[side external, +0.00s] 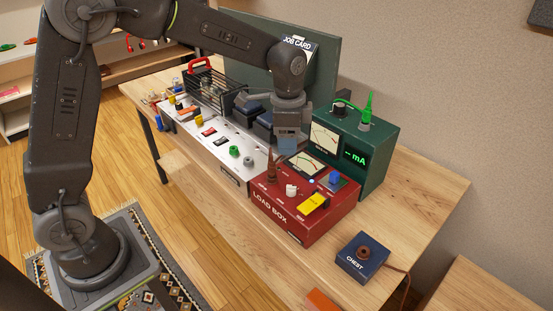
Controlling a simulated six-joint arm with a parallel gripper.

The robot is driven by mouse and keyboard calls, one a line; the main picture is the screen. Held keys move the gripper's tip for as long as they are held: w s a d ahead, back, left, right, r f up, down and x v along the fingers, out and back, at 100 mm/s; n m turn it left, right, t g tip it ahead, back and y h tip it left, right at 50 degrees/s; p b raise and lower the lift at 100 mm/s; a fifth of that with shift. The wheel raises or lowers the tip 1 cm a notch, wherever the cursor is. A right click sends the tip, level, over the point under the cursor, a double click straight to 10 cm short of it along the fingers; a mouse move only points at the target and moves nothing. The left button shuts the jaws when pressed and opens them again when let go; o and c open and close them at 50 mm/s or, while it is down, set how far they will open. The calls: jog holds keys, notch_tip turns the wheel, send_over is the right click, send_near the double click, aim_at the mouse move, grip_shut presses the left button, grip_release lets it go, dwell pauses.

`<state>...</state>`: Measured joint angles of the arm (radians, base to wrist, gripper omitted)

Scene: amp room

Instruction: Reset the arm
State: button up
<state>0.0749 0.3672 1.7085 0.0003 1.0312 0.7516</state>
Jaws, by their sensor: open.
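My arm reaches from its base at the lower left over the wooden bench (430,200). My gripper (288,148) points down in the middle of the view, over the gap between the white panel (222,150) and the red load box (303,212). It is open. Its fingertips are small, and I cannot tell how far they are from the surfaces below. I see nothing clearly held in it.
The green meter box (375,150), with a green plug on top, stands close right of my gripper. A black wire cage (215,92) with a red handle stands behind left. A blue chest box (361,257) sits at front right.

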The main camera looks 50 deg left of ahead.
jog(key=s+a+r+n+t, duration=0.2)
jog(key=s+r+n, duration=0.2)
jog(key=s+r, duration=0.5)
jog(key=s+a+n+t, duration=0.1)
jog(key=s+n+t, duration=0.2)
jog(key=s, duration=1.1)
jog(key=shift+s+f+n, duration=0.15)
jog(key=shift+f+n, duration=0.05)
jog(key=shift+n, duration=1)
jog(key=shift+a, duration=0.1)
